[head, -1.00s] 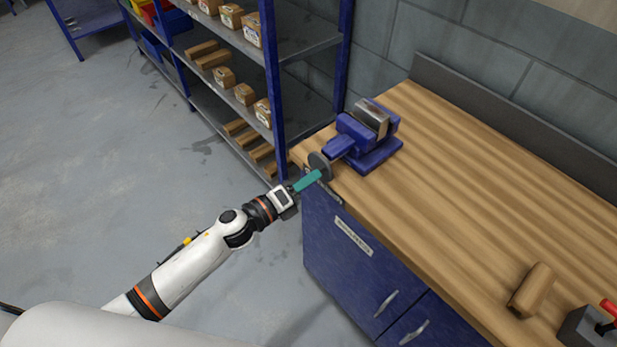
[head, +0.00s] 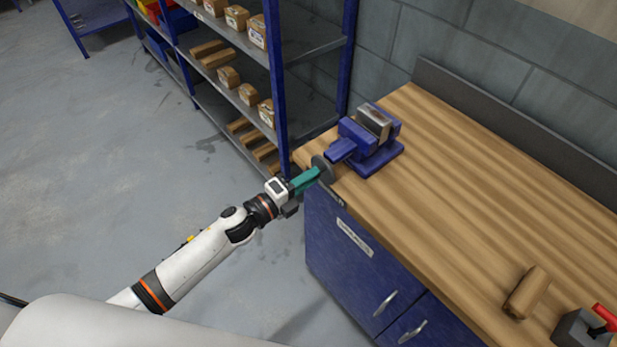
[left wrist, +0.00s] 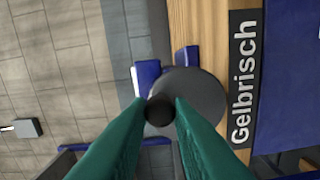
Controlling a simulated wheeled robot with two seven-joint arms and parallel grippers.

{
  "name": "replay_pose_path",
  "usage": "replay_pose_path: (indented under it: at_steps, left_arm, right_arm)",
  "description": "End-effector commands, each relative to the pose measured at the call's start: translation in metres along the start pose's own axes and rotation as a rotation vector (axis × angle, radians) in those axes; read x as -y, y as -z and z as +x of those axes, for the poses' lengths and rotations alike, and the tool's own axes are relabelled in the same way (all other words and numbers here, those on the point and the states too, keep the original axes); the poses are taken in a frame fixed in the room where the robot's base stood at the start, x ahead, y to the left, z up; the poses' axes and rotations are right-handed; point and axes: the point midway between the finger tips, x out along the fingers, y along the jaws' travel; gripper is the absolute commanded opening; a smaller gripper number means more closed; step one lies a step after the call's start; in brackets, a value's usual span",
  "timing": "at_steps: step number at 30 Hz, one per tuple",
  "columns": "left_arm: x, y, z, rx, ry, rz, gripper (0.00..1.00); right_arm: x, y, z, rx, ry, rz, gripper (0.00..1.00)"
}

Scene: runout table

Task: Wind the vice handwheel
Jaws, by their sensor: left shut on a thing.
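The blue vice (head: 365,140) is mounted at the near left corner of the wooden workbench. Its grey handwheel (head: 322,167) faces the bench's left end, and it also shows in the left wrist view as a grey disc (left wrist: 200,100). My left gripper (head: 314,175) has green fingers that reach the handwheel. In the left wrist view its fingertips (left wrist: 160,108) are shut on the dark round knob (left wrist: 159,112) of the handwheel. The fingers hide part of the wheel's rim. My right gripper is in neither view.
The wooden bench top (head: 450,190) is mostly clear. A brown block (head: 527,292) and a dark device with a red handle (head: 585,328) sit at its right. A blue-framed shelf (head: 281,90) with boxes stands left behind the vice. Blue cabinets (head: 345,260) are under the bench.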

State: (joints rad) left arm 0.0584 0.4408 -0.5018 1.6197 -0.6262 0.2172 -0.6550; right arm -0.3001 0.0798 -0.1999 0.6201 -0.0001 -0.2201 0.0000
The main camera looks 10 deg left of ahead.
Motion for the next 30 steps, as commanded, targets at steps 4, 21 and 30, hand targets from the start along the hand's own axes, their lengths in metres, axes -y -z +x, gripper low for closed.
replay_pose_path:
  at_steps: [4, 21, 30]
  left_arm:
    - [-0.005, 0.006, 0.000, -0.002, 0.002, -0.168, 0.00]
    - [-0.002, 0.005, -0.013, -0.001, 0.003, -0.186, 0.36]
    - [-0.002, 0.005, -0.050, 0.000, 0.003, -0.184, 0.36]
  right_arm:
    - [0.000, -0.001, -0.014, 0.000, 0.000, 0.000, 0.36]
    - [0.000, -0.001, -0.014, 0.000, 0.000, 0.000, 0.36]
    - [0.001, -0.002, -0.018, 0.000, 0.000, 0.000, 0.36]
